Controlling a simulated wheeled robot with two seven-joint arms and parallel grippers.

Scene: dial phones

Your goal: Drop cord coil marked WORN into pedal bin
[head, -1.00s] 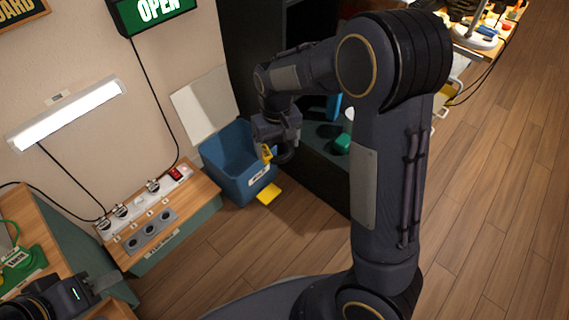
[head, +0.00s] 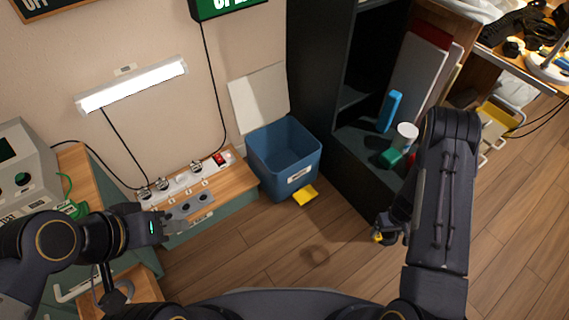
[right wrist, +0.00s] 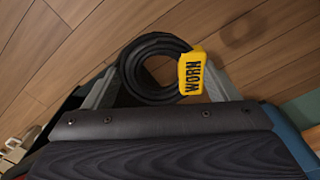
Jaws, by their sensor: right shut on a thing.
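The black cord coil (right wrist: 130,68) with a yellow tag reading WORN (right wrist: 192,72) is held between the fingers of my right gripper (right wrist: 160,85), which is shut on it. In the head view my right gripper (head: 384,236) hangs over the floor, right of the pedal bin and apart from it; only a bit of yellow tag shows there. The blue pedal bin (head: 290,182) stands against the wall with its pale lid (head: 258,98) up and a yellow pedal (head: 305,196) in front. Its visible inside looks empty. My left gripper (head: 176,228) is by the low bench; its opening is unclear.
A dark open cabinet (head: 330,150) stands right of the bin, holding a blue object (head: 389,110), a white cylinder (head: 404,136) and a green item (head: 389,158). A wooden-topped bench (head: 232,182) with sockets stands left of the bin. The wooden floor in front is clear.

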